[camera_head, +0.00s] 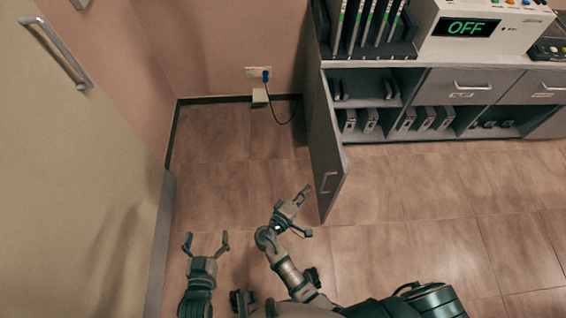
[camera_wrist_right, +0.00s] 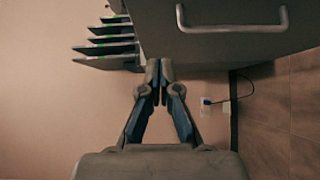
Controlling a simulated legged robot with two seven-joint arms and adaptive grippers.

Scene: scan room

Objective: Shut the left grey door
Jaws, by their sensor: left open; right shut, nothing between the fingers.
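The left grey door (camera_head: 322,135) stands open at the left end of the grey cabinet, swung out toward me. Its outer face, with a bar handle (camera_head: 328,182), faces left. My right gripper (camera_head: 304,191) is shut and empty on the outer side of the door, close to the handle. In the right wrist view the shut fingertips (camera_wrist_right: 158,68) are by the grey door panel (camera_wrist_right: 215,45), with the handle (camera_wrist_right: 232,28) to their right; I cannot tell if they touch. My left gripper (camera_head: 206,238) is open and empty, further left above the floor.
The open cabinet (camera_head: 437,88) shows shelves with several binder-like items. On top are a rack (camera_head: 368,48) and a white device (camera_head: 500,18) reading OFF. A blue plug (camera_head: 266,75) with a cable is on the wall. A large beige door (camera_head: 70,170) stands at left. The floor right of the grey door is clear.

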